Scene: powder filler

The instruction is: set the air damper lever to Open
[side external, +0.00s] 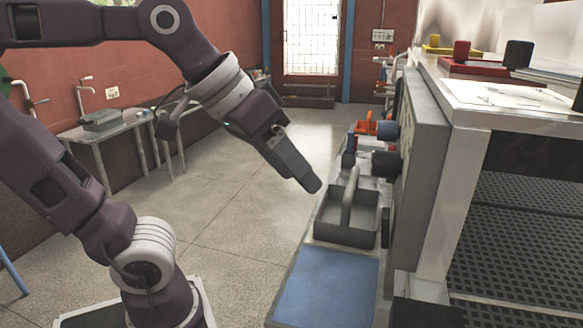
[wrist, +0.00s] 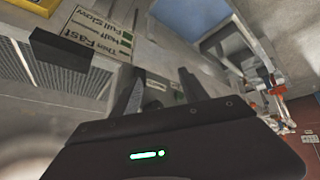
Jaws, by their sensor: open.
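My gripper (side external: 313,184) hangs in the air left of the machine's grey front panel (side external: 424,150), pointing down and right. In the wrist view my gripper (wrist: 160,82) has its two dark fingers apart, with no object seen between them. A label plate (wrist: 100,32) there reads roughly "Full Slow", "Half" and "Thin Fast". A black block (wrist: 55,48) sticks out near it. I cannot tell which part is the air damper lever, and no "Open" marking is readable.
A grey tote (side external: 347,235) with a raised handle sits on the ledge below the panel, close to my gripper. A blue mat (side external: 325,285) lies in front of it. Orange and dark items (side external: 368,128) stand farther back.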

